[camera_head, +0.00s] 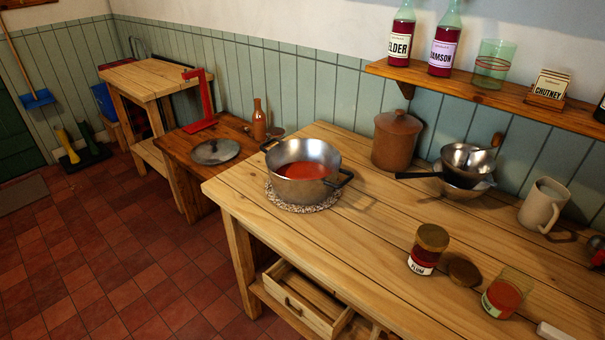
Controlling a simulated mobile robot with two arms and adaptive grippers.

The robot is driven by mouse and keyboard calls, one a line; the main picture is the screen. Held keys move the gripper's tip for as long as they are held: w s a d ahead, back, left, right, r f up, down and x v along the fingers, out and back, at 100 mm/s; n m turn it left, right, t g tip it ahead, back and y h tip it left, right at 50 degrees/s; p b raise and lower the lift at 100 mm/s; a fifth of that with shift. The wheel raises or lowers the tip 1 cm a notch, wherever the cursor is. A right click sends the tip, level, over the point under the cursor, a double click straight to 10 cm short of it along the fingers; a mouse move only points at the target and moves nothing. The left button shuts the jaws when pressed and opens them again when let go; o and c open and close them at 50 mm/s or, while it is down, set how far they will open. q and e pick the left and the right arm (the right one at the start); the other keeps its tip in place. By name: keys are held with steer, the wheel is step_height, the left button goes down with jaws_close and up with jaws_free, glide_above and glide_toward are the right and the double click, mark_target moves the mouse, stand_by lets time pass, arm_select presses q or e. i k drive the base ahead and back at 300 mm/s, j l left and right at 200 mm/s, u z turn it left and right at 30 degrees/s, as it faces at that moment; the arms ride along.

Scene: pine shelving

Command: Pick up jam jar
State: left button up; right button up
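A jam jar (424,257) with dark contents, a brownish-gold lid and a white label reading PLUM stands upright at the front of the pine table (330,245). A second jar (503,296), open-topped glass with red-orange contents and a label, stands to its right, nearer the front edge. A loose round lid (464,272) lies between the two jars, apart from both. Neither of my grippers is in view.
A pot (303,171) of red contents sits on a round mat at the table's left. A brown crock (396,139), metal bowls (466,160) and a beige mug (543,204) stand along the back. A shelf (480,90) with bottles overhangs the rear. The table's middle is clear.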

mark_target(512, 286)
steer(key=z, duration=1.35)
steer(key=l, duration=0.25)
